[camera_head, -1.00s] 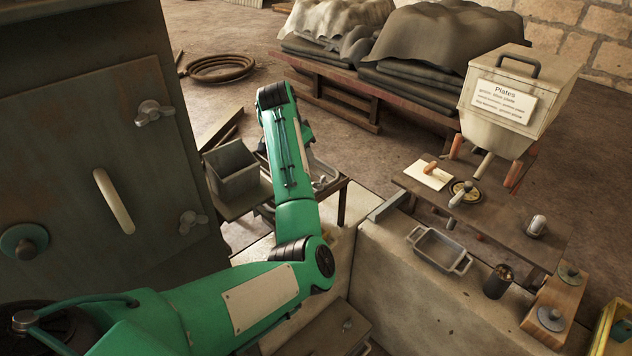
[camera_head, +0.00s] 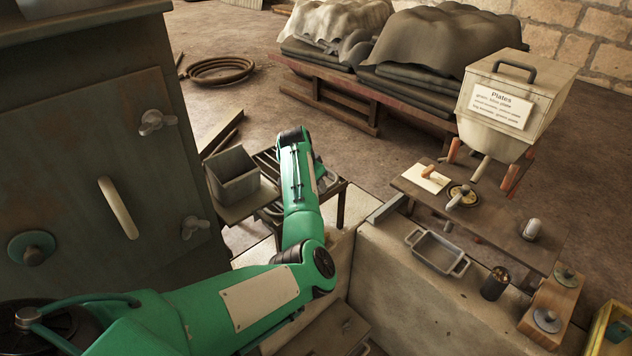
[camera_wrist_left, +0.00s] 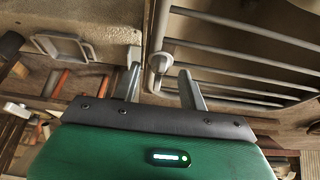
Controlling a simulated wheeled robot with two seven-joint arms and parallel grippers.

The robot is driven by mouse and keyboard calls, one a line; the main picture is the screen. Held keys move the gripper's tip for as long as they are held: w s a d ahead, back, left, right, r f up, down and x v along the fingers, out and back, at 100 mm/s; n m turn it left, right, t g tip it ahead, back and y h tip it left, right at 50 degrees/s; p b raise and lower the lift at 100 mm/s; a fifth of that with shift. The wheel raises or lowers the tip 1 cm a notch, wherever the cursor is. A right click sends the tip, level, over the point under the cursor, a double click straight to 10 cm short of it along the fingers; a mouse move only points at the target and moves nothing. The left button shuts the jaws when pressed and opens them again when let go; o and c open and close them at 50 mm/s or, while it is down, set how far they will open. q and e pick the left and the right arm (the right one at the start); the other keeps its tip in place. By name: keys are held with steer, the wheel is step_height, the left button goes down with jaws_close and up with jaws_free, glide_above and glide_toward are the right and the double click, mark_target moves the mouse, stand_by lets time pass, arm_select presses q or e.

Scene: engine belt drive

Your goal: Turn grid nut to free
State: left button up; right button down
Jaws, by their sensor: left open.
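The grid (camera_wrist_left: 245,55), a frame of parallel grey bars, fills the right side of the left wrist view. Part of it shows in the head view (camera_head: 268,168), behind my left arm. A small grey rounded knob (camera_wrist_left: 159,63), which looks like the grid nut, sits at the frame's left edge. My left gripper (camera_wrist_left: 160,80) is open, with one finger on each side of the knob and the tips close to it. I cannot tell whether they touch it. In the head view my left arm hides the gripper and the nut. My right gripper is not in view.
A dark cabinet (camera_head: 80,170) with wing nuts and a handle stands at the left. A grey open box (camera_head: 233,178) is beside the arm. A low wall with a metal tray (camera_head: 437,252) and a bench (camera_head: 490,215) lie to the right.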

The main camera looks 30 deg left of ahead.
arm_select(q)
steer(key=shift+w+d+f, duration=0.1)
steer(key=shift+w+f, duration=0.05)
steer(key=shift+f, duration=0.25)
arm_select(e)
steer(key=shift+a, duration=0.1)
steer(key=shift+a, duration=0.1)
arm_select(q)
jaws_close()
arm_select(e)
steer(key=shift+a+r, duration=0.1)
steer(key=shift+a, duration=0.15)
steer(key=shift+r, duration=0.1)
